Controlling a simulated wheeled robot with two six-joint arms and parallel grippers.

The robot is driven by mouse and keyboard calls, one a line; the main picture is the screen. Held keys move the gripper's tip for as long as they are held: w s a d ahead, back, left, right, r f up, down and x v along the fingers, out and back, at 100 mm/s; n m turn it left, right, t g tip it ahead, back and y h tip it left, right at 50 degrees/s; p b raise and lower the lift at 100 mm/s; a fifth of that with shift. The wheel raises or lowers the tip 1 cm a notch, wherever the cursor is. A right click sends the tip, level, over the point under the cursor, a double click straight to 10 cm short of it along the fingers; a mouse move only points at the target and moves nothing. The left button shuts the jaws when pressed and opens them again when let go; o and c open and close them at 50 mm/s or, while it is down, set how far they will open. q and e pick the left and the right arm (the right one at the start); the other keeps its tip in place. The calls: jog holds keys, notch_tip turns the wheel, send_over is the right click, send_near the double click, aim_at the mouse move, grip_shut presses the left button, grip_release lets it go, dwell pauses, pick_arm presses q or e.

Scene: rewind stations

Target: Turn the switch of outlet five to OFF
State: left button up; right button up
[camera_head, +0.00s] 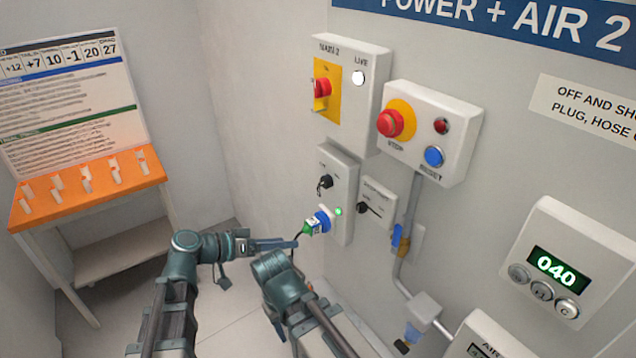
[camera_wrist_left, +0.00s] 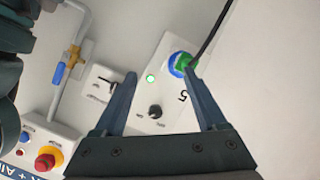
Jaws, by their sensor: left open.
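Outlet five is a pale wall box (camera_head: 343,173) with a black rotary switch (camera_head: 325,182), a lit green lamp (camera_head: 338,211) and a blue-and-green plug (camera_head: 318,222) in its socket. In the left wrist view the number 5 shows beside the black switch (camera_wrist_left: 155,112), with the plug (camera_wrist_left: 180,64) nearby. The switch's small position labels are too blurred to read. My left gripper (camera_head: 291,243) is open and empty, below and left of the plug. In its wrist view, the switch and lamp show between the fingers (camera_wrist_left: 160,76). My right gripper is not visible; only its arm shows.
A black cable hangs from the plug. A small box with a black lever (camera_head: 377,203) and a pipe with a blue valve handle (camera_head: 399,237) are right of the outlet. Above are a yellow-red main switch (camera_head: 326,91) and a stop box (camera_head: 450,122). An orange-topped table (camera_head: 60,200) stands left.

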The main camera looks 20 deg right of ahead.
aim_at(321, 184)
pick_arm(q)
jog(key=w+r+t+h, duration=0.3)
jog(key=w+r+h, duration=0.15)
jog(key=r, duration=0.45)
jog(key=shift+y, duration=0.35)
jog(key=x, duration=1.3)
jog(key=shift+w+f, duration=0.15)
jog(key=shift+f, duration=0.2)
jog(key=shift+c, duration=0.3)
grip_shut()
